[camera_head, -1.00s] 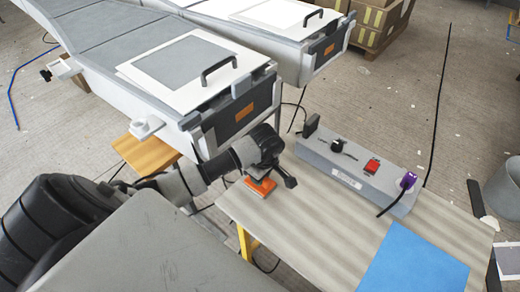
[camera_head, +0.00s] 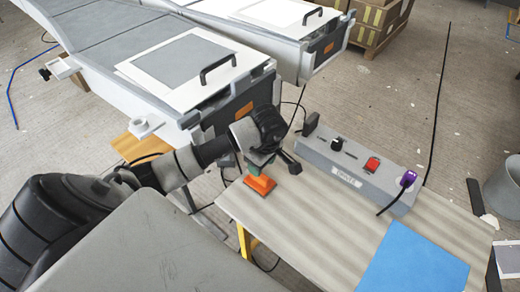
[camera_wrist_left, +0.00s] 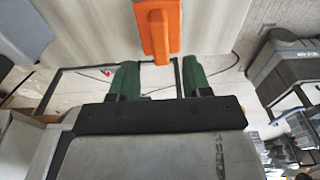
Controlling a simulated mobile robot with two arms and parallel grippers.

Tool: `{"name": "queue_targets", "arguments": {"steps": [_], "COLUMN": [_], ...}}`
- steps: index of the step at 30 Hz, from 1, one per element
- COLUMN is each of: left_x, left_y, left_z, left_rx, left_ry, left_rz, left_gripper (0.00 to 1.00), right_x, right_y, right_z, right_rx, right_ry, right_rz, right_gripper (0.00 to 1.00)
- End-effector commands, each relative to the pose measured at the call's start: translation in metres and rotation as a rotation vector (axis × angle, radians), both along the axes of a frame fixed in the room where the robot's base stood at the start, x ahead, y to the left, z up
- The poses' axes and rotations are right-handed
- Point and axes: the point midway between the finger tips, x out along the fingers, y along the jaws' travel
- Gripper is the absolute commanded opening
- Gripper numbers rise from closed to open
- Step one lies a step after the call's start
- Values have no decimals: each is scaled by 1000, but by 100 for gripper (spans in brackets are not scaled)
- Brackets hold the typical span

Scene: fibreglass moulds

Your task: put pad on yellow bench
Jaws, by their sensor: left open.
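The orange pad (camera_head: 260,186) lies on the near left part of the wood-topped bench (camera_head: 310,215), which has yellow legs. The pad also shows at the top of the left wrist view (camera_wrist_left: 158,28), with a raised strip along its middle. My left gripper (camera_head: 258,165) is just above the pad. In the left wrist view its two green fingers (camera_wrist_left: 160,80) are spread wide with nothing between them, and the pad lies beyond their tips. My right gripper is not in view.
A grey control box (camera_head: 355,168) with a red switch and purple plug stands along the bench's far edge. A blue sheet (camera_head: 415,262) lies at the near right. A grey mould with a handled white panel (camera_head: 185,65) stands behind my arm. Bare bench top lies right of the pad.

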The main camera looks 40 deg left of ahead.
Motion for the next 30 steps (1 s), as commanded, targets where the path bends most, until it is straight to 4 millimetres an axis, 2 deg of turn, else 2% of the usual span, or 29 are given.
{"name": "queue_targets", "arguments": {"steps": [1, 6, 11, 30], "left_x": [1, 0, 0, -1], "left_y": [-1, -5, -7, -8], "left_z": [12, 42, 57, 61], "left_rx": [2, 2, 0, 0], "left_ry": [-6, -4, -1, 1], "left_rz": [-3, -1, -1, 0], "left_gripper": [48, 48, 48, 48], "right_x": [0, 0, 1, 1], "right_y": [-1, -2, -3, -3], "right_z": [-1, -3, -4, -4], "right_rx": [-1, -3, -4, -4], "right_ry": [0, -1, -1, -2], "right_rz": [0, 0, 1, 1], "right_gripper": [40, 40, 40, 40]}}
